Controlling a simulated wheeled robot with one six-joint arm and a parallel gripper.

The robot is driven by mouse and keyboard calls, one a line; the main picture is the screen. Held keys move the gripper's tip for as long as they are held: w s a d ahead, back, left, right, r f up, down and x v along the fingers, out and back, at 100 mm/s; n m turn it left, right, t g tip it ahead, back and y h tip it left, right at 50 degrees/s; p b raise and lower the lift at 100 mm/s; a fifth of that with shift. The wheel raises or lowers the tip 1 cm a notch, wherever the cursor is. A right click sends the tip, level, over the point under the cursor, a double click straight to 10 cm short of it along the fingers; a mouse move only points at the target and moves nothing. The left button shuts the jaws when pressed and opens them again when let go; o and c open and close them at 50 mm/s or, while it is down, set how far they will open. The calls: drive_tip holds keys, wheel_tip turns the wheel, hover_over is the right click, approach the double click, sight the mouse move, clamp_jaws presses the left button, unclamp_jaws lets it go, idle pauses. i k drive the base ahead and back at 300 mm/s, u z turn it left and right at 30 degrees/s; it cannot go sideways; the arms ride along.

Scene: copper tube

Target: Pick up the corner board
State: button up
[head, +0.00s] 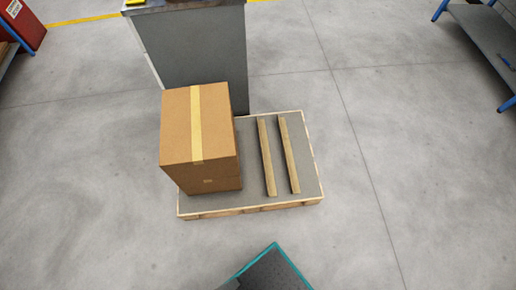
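Two long, narrow tan strips that look like corner boards lie side by side on a low pallet with a grey top. One is the left strip (267,158) and the other is the right strip (289,154). They run nearly parallel, with a narrow gap between them, and do not touch the box. The pallet (308,165) has a light wooden rim and stands on the floor. My gripper is not in view.
A taped cardboard box (198,125) stands on the pallet's left part. A grey cabinet (205,50) stands behind it. A blue-legged bench (487,40) is at upper right, a red object (24,24) at upper left. The floor right of the pallet is clear.

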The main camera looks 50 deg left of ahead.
sight(266, 156)
drive_tip(key=u, duration=0.5)
drive_tip(key=i, duration=0.6)
drive_tip(key=u, duration=1.2)
drive_tip(key=i, duration=0.35)
drive_tip(key=u, duration=0.25)
